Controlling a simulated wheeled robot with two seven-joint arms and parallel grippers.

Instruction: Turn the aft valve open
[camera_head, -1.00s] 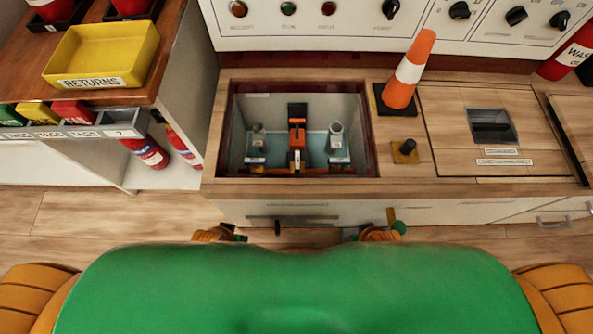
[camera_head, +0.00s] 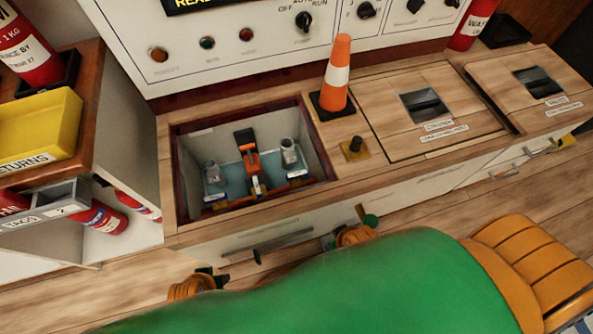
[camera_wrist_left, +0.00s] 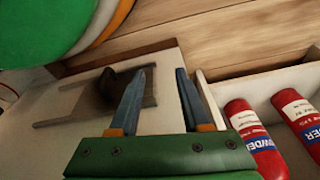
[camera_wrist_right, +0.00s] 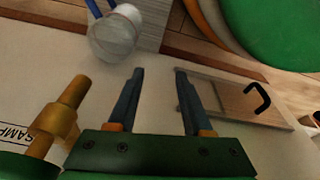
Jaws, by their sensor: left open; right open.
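An open square well (camera_head: 300,108) in the wooden counter holds two grey cylindrical fittings, one at left (camera_head: 212,172) and one at right (camera_head: 289,152). An orange lever-like part (camera_head: 252,163) stands between them. White labels below the fittings are too small to read, so I cannot tell which is the aft valve. My left gripper (camera_wrist_left: 163,72) is open and empty, below the counter front near a dark handle (camera_wrist_left: 108,85). My right gripper (camera_wrist_right: 160,72) is open and empty before the cabinet front, beside a brass fitting (camera_wrist_right: 58,122). My body hides part of both arms.
An orange-and-white cone (camera_head: 338,75) and a dark knob on a brass plate (camera_head: 354,148) stand right of the well. Hatch lids (camera_head: 388,134) lie further right. A yellow tray (camera_head: 40,125) and red extinguishers (camera_head: 96,217) are at left. The control panel (camera_head: 200,75) rises behind.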

